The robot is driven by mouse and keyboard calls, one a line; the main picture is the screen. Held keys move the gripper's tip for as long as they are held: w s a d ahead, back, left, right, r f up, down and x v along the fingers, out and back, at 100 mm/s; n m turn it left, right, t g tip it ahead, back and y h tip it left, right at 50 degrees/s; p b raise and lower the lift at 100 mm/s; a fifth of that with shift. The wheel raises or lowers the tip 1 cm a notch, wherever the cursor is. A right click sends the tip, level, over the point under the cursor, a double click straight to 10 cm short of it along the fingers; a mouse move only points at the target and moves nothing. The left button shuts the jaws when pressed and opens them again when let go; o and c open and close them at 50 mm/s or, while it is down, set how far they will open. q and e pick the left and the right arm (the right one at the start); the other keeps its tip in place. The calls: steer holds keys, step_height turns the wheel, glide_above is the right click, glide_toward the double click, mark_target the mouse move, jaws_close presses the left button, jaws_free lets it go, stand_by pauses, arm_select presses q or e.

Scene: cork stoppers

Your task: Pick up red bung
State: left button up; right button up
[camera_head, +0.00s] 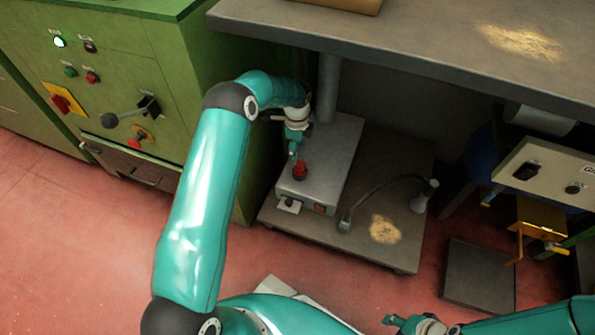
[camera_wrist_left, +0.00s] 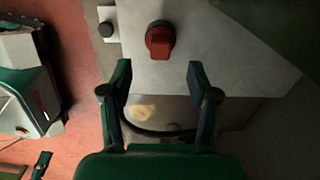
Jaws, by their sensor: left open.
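The red bung (camera_head: 300,171) stands on the top of a grey metal box (camera_head: 338,150) under the dark bench. In the left wrist view the red bung (camera_wrist_left: 160,40) shows with a dark round part at its upper end. My left gripper (camera_head: 292,151) is just above and behind the bung in the head view. In the left wrist view its open fingers (camera_wrist_left: 159,70) are empty, with the bung beyond the gap between the tips, apart from both. My right gripper (camera_head: 398,322) is at the bottom of the head view, too small to read.
The bench top (camera_head: 430,40) overhangs the box. A green cabinet (camera_head: 130,60) stands at the left. A bent dark lamp-like arm (camera_head: 375,190) rises right of the box on a low platform (camera_head: 330,240).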

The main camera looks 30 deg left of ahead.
arm_select(q)
step_height(320, 180, down, 3)
steer(key=shift+f+b, duration=0.15)
steer(key=shift+b, duration=0.15)
steer(key=shift+d+f+b, duration=0.25)
steer(key=shift+f+b, duration=0.45)
steer(key=shift+f, duration=0.65)
steer(key=shift+d+f+b, duration=0.25)
steer(key=shift+f+b, duration=0.45)
steer(key=shift+f, duration=0.6)
jaws_close()
